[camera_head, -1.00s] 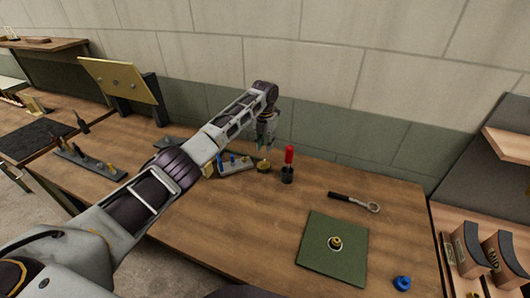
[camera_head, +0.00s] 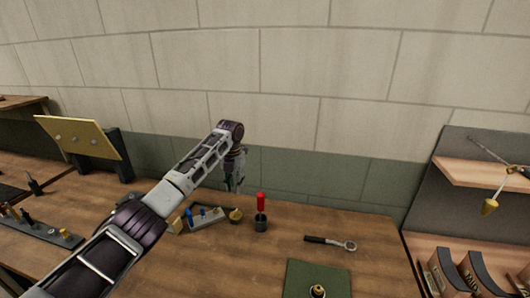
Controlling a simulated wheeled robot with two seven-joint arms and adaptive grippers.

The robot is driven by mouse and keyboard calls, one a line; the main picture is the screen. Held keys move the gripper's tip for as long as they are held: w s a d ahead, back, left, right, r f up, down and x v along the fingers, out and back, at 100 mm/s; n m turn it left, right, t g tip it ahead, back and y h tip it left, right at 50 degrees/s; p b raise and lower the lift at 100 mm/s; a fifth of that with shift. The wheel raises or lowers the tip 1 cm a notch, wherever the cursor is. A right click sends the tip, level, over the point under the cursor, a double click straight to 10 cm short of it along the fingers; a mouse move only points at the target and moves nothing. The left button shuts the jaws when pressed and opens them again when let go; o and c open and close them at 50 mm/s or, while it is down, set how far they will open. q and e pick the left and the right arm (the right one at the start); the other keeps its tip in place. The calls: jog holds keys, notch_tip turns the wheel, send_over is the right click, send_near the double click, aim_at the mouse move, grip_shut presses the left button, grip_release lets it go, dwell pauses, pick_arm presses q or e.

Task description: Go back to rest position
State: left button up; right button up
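My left arm comes in from the lower left and reaches over the wooden workbench (camera_head: 180,262). My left gripper (camera_head: 233,186) points down at its end, above the back part of the bench. It is small and seen from behind the wrist, so I cannot tell how far apart its fingers are. No held thing shows in it. Below it stand a small grey rack with blue pieces (camera_head: 206,217) and a brass-coloured piece (camera_head: 235,215). My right gripper is not in view.
A red-handled tool stands in a dark cup (camera_head: 261,222). A ring-ended wrench (camera_head: 331,243) and a green mat (camera_head: 316,282) with a brass piece lie to the right. A yellow panel (camera_head: 78,137) stands at the left. Shelves (camera_head: 484,173) stand at the right.

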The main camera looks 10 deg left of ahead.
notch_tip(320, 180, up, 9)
jog(key=p, duration=0.9)
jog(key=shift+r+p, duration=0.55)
